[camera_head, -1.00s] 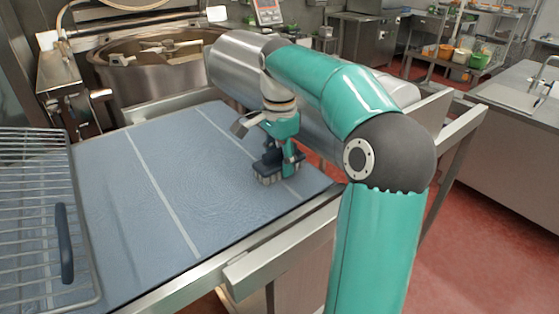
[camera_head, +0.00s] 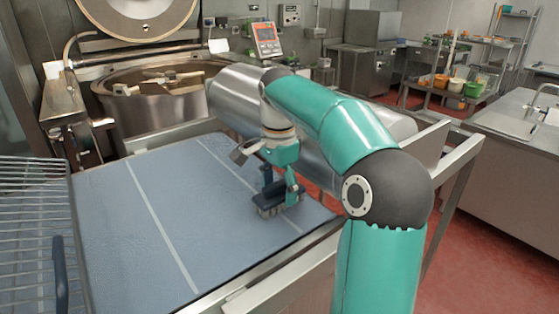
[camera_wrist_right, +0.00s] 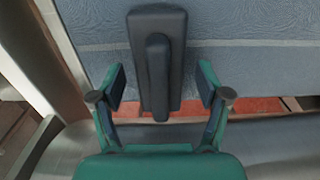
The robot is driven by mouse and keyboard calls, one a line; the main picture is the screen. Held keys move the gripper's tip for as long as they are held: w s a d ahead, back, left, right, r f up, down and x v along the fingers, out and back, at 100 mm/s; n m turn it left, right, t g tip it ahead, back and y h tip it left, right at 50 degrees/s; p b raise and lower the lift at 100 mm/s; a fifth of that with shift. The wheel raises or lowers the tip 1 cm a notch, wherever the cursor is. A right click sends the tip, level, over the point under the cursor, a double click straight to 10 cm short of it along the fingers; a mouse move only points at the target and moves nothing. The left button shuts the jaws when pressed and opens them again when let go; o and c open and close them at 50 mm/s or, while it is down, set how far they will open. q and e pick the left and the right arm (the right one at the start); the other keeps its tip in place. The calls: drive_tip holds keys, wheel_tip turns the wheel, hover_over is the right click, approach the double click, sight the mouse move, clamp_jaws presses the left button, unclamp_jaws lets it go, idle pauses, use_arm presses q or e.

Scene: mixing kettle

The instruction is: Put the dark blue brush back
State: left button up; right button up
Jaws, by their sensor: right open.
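The dark blue brush (camera_head: 268,208) rests bristles down on the blue mat (camera_head: 140,240), near its right corner. My right gripper (camera_head: 279,185) is over it, pointing down, and partly hides it. In the right wrist view the brush (camera_wrist_right: 176,35) lies beyond and between the open fingers of my right gripper (camera_wrist_right: 160,85). Its raised handle points toward the palm, with a gap on each side. My left gripper is not in view.
A wire rack (camera_head: 25,205) with a dark handle-like piece (camera_head: 60,273) lies at the left. The large steel kettle (camera_head: 160,105) stands behind the mat. A steel cylinder (camera_head: 235,100) lies behind my right arm. The mat's middle is clear.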

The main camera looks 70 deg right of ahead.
sight(279, 182)
wheel_tip(279, 182, up, 11)
drive_tip(key=shift+f+p, duration=0.1)
drive_tip(key=shift+p, duration=1.15)
